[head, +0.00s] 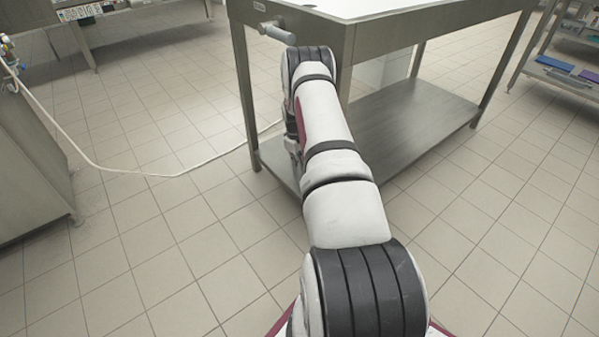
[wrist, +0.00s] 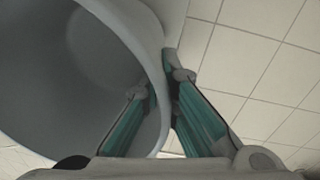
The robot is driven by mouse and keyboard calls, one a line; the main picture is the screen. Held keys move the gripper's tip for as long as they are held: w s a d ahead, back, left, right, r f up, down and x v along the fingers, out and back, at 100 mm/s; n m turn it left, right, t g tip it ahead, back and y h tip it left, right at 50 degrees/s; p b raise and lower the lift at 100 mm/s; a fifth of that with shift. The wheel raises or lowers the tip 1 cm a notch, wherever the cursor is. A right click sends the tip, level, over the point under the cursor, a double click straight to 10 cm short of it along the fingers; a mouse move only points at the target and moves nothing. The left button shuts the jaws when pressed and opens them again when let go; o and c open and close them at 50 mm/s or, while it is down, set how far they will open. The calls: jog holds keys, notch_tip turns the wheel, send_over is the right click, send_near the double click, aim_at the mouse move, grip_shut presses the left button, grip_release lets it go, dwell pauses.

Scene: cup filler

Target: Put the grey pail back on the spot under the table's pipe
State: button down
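The grey pail (wrist: 85,75) fills the left of the wrist view, with its open mouth towards the camera. My gripper (wrist: 160,85) is at its rim, one teal-padded finger inside the mouth and the other outside. The fingers are closed on the pail's wall between them. The head view does not show the pail or my gripper; my arm blocks the view there. The table's pipe (head: 277,32) sticks out from the upper left corner of the metal table (head: 395,33). The spot under the pipe is not clearly visible.
The table's lower shelf (head: 415,120) is bare where it shows. A white hose (head: 150,174) runs across the tiled floor from the left cabinet (head: 28,165) towards the table. A rack (head: 560,75) stands at the far right. The floor on the left is mostly clear.

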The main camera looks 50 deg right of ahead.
notch_tip(320, 180, down, 3)
jog(key=shift+f+b, duration=0.2)
jog(key=shift+b, duration=0.5)
jog(key=c, duration=1.8)
grip_release()
jog(key=shift+f, duration=0.15)
notch_tip(320, 180, up, 8)
jog(key=p, duration=0.3)
jog(key=shift+a, duration=0.4)
jog(key=shift+f, duration=0.1)
